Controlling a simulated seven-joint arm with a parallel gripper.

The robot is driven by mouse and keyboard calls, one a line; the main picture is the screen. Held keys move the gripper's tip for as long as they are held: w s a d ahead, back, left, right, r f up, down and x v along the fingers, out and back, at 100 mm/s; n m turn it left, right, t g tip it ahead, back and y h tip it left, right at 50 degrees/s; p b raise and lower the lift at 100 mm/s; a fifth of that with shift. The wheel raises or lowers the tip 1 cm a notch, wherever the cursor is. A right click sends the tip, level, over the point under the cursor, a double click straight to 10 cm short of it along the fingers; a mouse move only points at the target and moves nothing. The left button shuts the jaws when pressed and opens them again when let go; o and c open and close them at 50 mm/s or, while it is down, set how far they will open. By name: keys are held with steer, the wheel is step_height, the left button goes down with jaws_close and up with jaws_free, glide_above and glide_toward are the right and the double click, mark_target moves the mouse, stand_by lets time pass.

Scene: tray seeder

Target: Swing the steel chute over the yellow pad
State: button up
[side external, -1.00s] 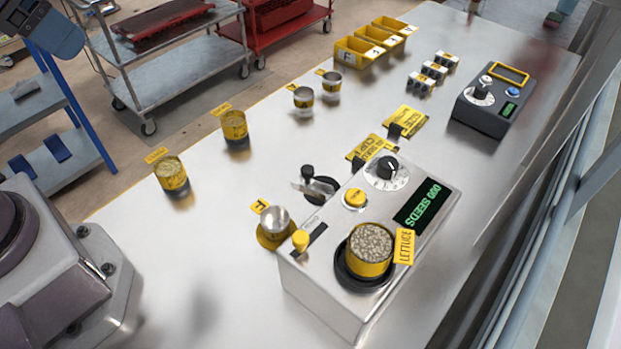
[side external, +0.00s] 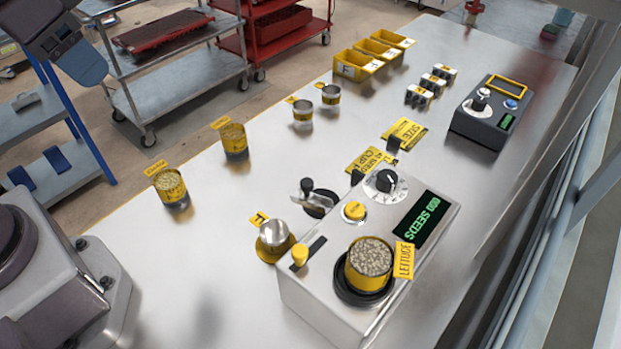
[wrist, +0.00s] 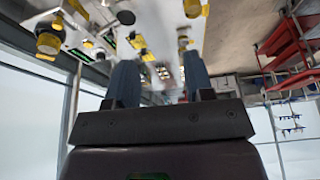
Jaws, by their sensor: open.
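The steel chute (side external: 320,204) sits on a round black base behind the seeder box, with a black knob (side external: 307,185) standing on it. The yellow pad (side external: 267,253) is round and lies to the chute's lower left, beside the box. A small steel cup (side external: 274,235) stands on the pad. The chute appears apart from the pad. My gripper shows only partly in the side view's top left corner, far from the chute. In the wrist view my gripper (wrist: 159,62) is open with nothing between its fingers. I cannot pick out the chute there.
The seeder box (side external: 325,285) carries a yellow seed cup (side external: 369,268), a yellow button (side external: 354,211) and a dial (side external: 385,183). Two seed cups (side external: 170,186) (side external: 233,140) stand left of the chute. The table between them and the box is clear.

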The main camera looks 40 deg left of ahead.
steer(key=w+d+f+m+g, duration=0.1)
steer(key=w+d+g, duration=0.1)
steer(key=w+d, duration=0.3)
steer(key=w+d+f+m+g, duration=0.1)
steer(key=w+d+f+g, duration=0.15)
steer(key=w, duration=0.55)
steer(key=g+y, duration=0.1)
steer(key=g, duration=0.3)
glide_toward(308, 181)
steer(key=x, duration=0.8)
steer(key=shift+s+f, duration=0.15)
steer(key=shift+f, duration=0.2)
steer(key=shift+c, duration=0.2)
jaws_close()
